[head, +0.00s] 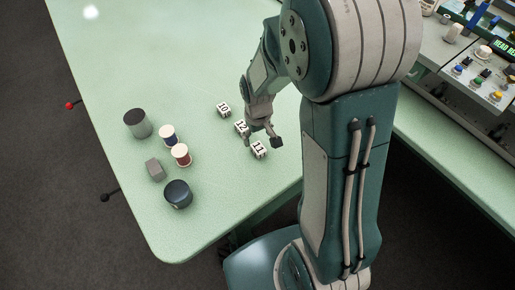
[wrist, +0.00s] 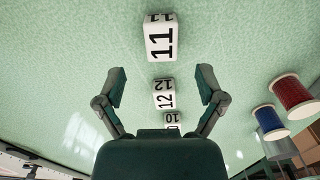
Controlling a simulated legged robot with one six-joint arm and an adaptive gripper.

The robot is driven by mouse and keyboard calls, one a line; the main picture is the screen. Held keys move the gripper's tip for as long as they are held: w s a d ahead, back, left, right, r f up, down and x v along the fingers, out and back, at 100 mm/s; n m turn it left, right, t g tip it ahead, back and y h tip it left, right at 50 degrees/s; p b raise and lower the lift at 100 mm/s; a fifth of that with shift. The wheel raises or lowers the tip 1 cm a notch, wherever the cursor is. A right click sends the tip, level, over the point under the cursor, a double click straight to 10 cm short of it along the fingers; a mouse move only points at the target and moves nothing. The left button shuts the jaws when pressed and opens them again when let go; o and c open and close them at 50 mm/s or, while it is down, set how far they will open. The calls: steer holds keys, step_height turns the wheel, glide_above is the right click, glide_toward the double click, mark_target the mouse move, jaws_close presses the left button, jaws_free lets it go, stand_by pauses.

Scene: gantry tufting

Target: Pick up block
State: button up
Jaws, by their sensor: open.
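Three white number blocks stand in a row on the green table (head: 225,215). Block 10 (head: 223,109) is farthest, block 12 (head: 241,127) is in the middle and block 11 (head: 259,149) is nearest. In the wrist view block 11 (wrist: 160,38) is just beyond the fingertips, block 12 (wrist: 164,94) lies between the fingers, and block 10 (wrist: 173,121) is partly hidden by my gripper's body. My gripper (head: 262,141) is open and empty, low over the row by blocks 12 and 11. Its two fingers are spread in the wrist view (wrist: 160,80).
Left of the blocks are a blue spool (head: 168,136), a red spool (head: 181,155), a grey-green cylinder (head: 138,124), a grey block (head: 155,170) and a dark round container (head: 178,194). A control panel (head: 480,85) stands at the right. The table's far end is mostly clear.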

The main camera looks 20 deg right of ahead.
mark_target(258, 147)
steer(key=f, duration=0.5)
steer(key=shift+s+f, duration=0.15)
steer(key=shift+s, duration=0.1)
jaws_close()
